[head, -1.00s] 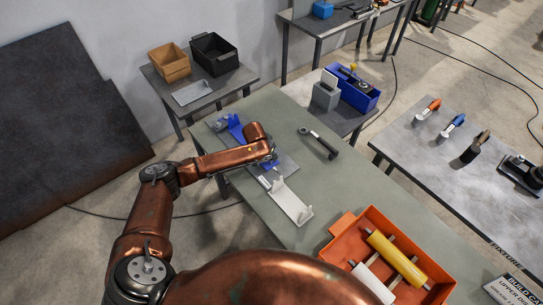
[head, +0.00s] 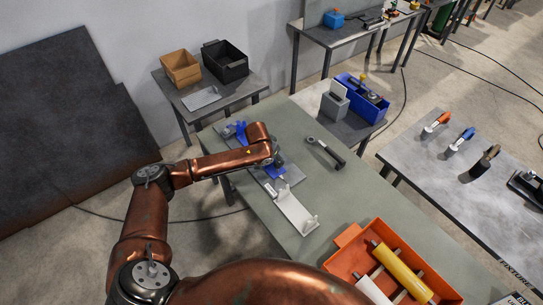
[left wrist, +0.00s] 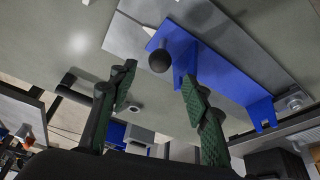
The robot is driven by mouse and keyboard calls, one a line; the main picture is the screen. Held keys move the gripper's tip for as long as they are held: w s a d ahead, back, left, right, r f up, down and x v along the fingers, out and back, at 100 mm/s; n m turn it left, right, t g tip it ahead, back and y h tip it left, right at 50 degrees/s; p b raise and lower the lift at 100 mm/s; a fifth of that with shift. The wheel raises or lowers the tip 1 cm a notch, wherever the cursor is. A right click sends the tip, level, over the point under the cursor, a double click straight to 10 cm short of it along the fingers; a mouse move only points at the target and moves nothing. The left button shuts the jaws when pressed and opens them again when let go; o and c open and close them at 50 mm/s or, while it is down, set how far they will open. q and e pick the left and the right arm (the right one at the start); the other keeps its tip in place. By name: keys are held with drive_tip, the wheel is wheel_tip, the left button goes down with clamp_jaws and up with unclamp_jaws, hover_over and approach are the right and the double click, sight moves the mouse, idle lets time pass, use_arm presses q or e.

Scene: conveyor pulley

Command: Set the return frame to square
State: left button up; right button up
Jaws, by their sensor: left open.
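The blue frame (head: 239,131) lies on a grey base plate (head: 297,184) at the far left part of the green-grey table, partly hidden by my left arm in the head view. In the left wrist view the blue frame (left wrist: 216,72) is a long angled piece with upright tabs, and a round black knob (left wrist: 160,61) shows near its end. My left gripper (head: 276,158) is over the frame. In the wrist view its green-padded fingers (left wrist: 158,76) are apart with nothing held between them; the knob appears between the fingertips. Whether they touch the frame cannot be told. My right gripper is out of view.
A light grey bracket (head: 291,208) extends from the plate toward the front. A black-handled ratchet (head: 326,152) lies to the right. An orange tray (head: 346,262) holds a yellow roller (head: 403,271) and a white roller (head: 373,292). The table's middle is clear.

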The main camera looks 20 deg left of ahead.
use_arm(q)
drive_tip(key=v, duration=0.5)
drive_tip(key=shift+r, duration=0.15)
